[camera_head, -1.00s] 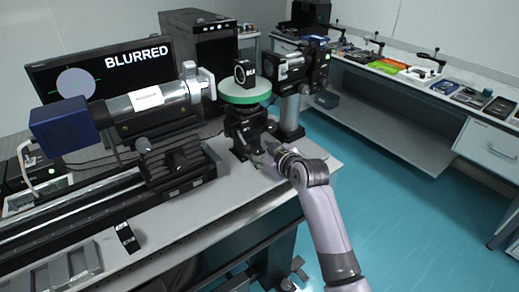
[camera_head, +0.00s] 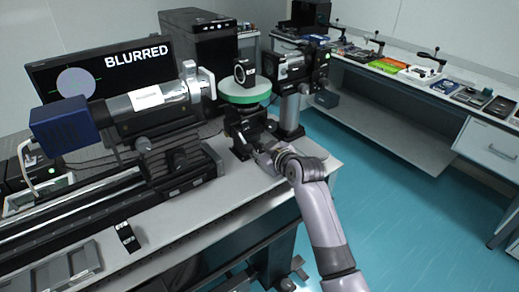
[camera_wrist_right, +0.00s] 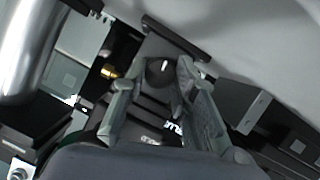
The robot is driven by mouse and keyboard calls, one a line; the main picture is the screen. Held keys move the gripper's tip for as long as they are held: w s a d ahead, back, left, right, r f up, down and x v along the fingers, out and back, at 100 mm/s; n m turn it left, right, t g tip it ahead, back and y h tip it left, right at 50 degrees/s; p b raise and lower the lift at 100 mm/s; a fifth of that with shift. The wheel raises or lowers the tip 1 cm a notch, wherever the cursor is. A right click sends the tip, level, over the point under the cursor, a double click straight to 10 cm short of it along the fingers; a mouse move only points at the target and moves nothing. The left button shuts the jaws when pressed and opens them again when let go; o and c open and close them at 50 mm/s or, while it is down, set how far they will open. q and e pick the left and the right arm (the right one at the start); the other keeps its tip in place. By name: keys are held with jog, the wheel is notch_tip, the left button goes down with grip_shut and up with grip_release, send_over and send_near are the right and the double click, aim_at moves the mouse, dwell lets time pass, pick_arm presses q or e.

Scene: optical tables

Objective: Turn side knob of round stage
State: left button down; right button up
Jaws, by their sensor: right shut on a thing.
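The round stage (camera_head: 244,99) has a green rim and carries a black ring-shaped mount (camera_head: 245,72). It stands on a black base (camera_head: 245,128) near the right end of the optical table. My right gripper (camera_head: 265,147) is low at the front right side of this base. In the right wrist view, a dark round side knob (camera_wrist_right: 159,71) with a white mark sits between the two fingertips of my right gripper (camera_wrist_right: 155,84). The gripper is shut on the knob, and the knob is mostly hidden in the head view. My left gripper is not in view.
A long optical tube (camera_head: 150,104) with a blue box stands left of the stage. A black camera device (camera_head: 285,65) on a post is behind right. A monitor (camera_head: 100,75) reads "BLURRED". The table front (camera_head: 230,188) is mostly bare.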

grip_shut()
jog(key=shift+n+h+p, duration=0.3)
jog(key=shift+n, duration=0.1)
jog(key=o, duration=0.7)
grip_release()
jog(key=shift+t, duration=0.3)
jog(key=shift+o, duration=0.2)
